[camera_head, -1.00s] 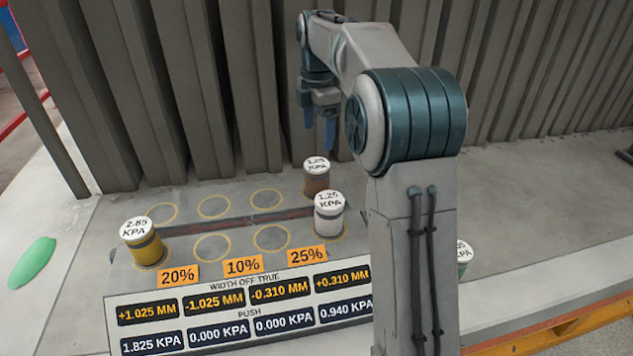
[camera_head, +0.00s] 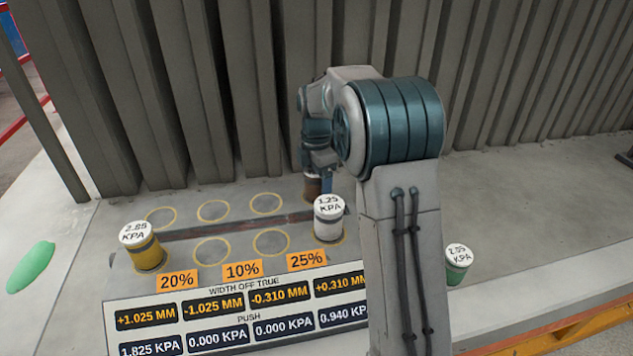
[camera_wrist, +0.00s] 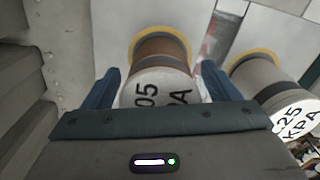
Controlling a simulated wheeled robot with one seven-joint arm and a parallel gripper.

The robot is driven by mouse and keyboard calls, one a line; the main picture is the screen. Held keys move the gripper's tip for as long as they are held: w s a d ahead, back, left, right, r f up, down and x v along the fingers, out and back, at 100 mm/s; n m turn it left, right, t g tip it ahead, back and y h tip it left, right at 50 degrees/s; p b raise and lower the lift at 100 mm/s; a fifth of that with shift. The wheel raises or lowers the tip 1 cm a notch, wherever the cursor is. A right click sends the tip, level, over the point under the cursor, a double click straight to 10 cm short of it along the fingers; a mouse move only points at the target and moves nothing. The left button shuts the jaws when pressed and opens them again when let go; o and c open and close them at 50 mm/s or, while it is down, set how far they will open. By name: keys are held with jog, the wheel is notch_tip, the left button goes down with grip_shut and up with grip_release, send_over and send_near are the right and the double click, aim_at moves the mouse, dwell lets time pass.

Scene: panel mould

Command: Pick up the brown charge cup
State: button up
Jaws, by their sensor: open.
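The brown charge cup (camera_wrist: 161,50) stands in a yellow ring in the wrist view, its white lid, marked with a figure ending in 05, nearest the camera. In the head view only a strip of the brown cup (camera_head: 312,187) shows below my gripper. My gripper (camera_wrist: 160,80) is open, with one blue finger on each side of the cup's lid. I cannot tell whether the fingers touch it. In the head view my gripper (camera_head: 322,170) is over the cup, its fingertips partly hidden.
A white cup (camera_head: 329,220) stands just in front of the brown one and shows beside it in the wrist view (camera_wrist: 282,95). A yellow cup (camera_head: 144,250) and a green cup (camera_head: 459,262) stand farther off. Ribbed panels (camera_head: 250,90) rise close behind. Several rings are empty.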

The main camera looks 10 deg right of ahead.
jog(key=shift+f, duration=0.3)
jog(key=c, duration=1.3)
jog(key=shift+c, duration=0.2)
jog(key=shift+r, duration=0.2)
